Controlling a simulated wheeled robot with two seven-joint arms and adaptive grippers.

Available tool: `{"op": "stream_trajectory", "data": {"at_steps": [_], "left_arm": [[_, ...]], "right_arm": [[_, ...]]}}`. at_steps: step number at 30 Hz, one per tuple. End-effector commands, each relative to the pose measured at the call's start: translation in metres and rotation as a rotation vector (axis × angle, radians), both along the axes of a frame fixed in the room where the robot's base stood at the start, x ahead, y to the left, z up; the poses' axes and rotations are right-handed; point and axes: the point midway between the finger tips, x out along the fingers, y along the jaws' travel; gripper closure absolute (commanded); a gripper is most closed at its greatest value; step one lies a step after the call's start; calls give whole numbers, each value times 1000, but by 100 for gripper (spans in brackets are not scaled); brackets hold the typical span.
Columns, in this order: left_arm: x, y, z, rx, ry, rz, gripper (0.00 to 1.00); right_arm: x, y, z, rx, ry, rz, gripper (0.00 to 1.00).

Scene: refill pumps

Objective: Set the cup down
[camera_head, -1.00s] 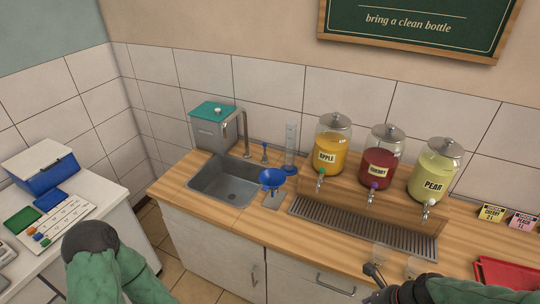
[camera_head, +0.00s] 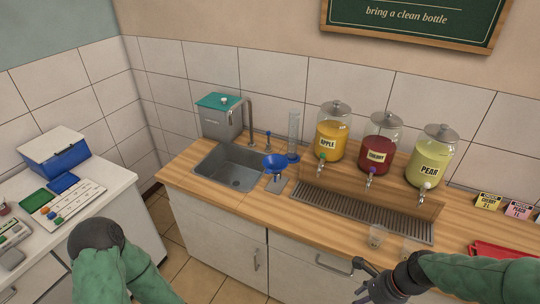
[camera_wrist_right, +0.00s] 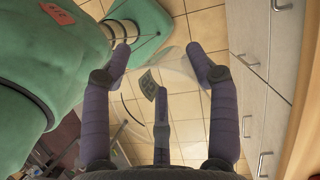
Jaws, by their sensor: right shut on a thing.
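My right gripper (camera_head: 360,279) is in front of the counter's front edge at the lower right of the head view. The right wrist view shows its purple fingers (camera_wrist_right: 164,68) shut around a clear cup (camera_wrist_right: 178,68) with a small grey label. The cup is see-through and its outline is faint; below it is only floor. In the head view I cannot make the held cup out. Two other clear cups (camera_head: 376,239) (camera_head: 410,250) stand near the front edge of the wooden counter (camera_head: 330,229). My left gripper is out of view.
A metal drip tray (camera_head: 350,213) lies below the apple (camera_head: 331,138), cherry (camera_head: 377,150) and pear (camera_head: 432,165) dispensers. A blue funnel (camera_head: 275,164) stands beside the sink (camera_head: 233,172). A red tray (camera_head: 497,252) is at the right.

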Motion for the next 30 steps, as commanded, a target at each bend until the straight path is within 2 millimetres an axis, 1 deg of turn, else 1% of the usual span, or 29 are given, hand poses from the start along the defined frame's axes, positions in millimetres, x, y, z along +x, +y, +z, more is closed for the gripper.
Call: {"op": "stream_trajectory", "data": {"at_steps": [1,5,11,17,21,24,27,30], "left_arm": [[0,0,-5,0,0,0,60],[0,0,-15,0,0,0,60],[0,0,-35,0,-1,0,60],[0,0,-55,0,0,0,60],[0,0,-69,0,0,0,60],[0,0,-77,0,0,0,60],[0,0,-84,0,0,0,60],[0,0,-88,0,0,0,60]], "right_arm": [[6,2,-6,1,1,56,53],[23,8,-19,2,2,243,53],[57,22,-48,0,2,640,53],[92,42,-80,-3,2,1055,53],[116,60,-104,-2,3,1346,53],[131,73,-119,-4,3,1531,53],[143,84,-131,-4,3,1680,53],[151,91,-138,-5,3,1782,53]]}}
